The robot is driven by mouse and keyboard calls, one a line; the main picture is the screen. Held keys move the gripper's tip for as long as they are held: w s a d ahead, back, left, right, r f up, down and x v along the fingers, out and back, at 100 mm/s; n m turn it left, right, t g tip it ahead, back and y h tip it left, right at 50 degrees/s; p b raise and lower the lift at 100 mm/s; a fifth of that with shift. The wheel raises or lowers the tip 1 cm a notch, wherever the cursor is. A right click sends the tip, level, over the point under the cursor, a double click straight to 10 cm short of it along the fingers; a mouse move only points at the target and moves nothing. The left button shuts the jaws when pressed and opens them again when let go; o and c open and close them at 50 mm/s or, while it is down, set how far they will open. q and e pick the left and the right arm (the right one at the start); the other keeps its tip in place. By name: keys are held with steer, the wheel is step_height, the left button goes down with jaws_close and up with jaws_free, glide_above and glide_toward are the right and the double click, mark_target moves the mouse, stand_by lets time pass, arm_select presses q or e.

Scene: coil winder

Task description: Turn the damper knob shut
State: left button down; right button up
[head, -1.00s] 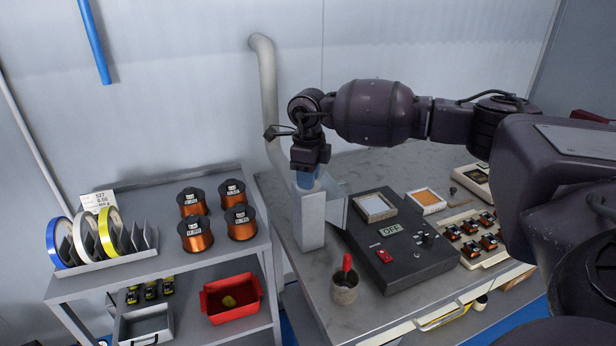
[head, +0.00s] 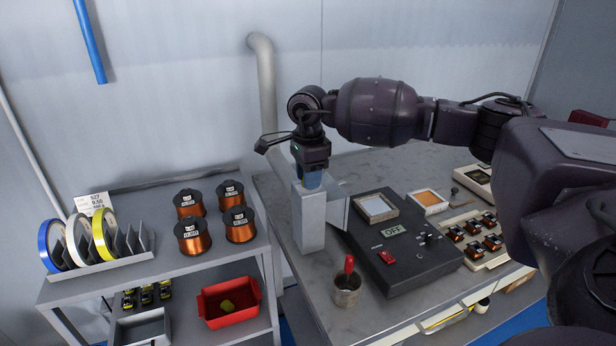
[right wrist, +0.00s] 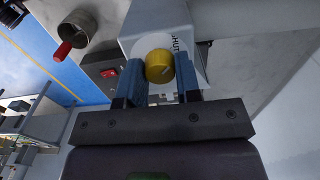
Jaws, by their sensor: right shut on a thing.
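The yellow damper knob (right wrist: 159,66) sits on a white round dial plate (right wrist: 190,30) with partly visible lettering, in the right wrist view. My right gripper (right wrist: 160,72) has its two blue fingers on either side of the knob and is shut on it. In the head view my right gripper (head: 309,180) points down onto the top of the grey damper box (head: 312,222), and the knob is mostly hidden there by the fingers. The knob's exact turn angle is hard to read. My left gripper is not in view.
A grey pipe (head: 264,90) rises behind the box. A dark control unit (head: 400,240) with an OFF display stands to its right, and a cup with a red-handled tool (head: 347,290) in front. A shelf with copper coils (head: 192,235) stands left.

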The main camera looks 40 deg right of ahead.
steer(key=shift+r, duration=0.15)
stand_by(0.3)
steer(key=o, duration=0.9)
step_height(320, 180, up, 11)
steer(key=shift+f, duration=0.15)
steer(key=shift+f, duration=0.1)
stand_by(0.3)
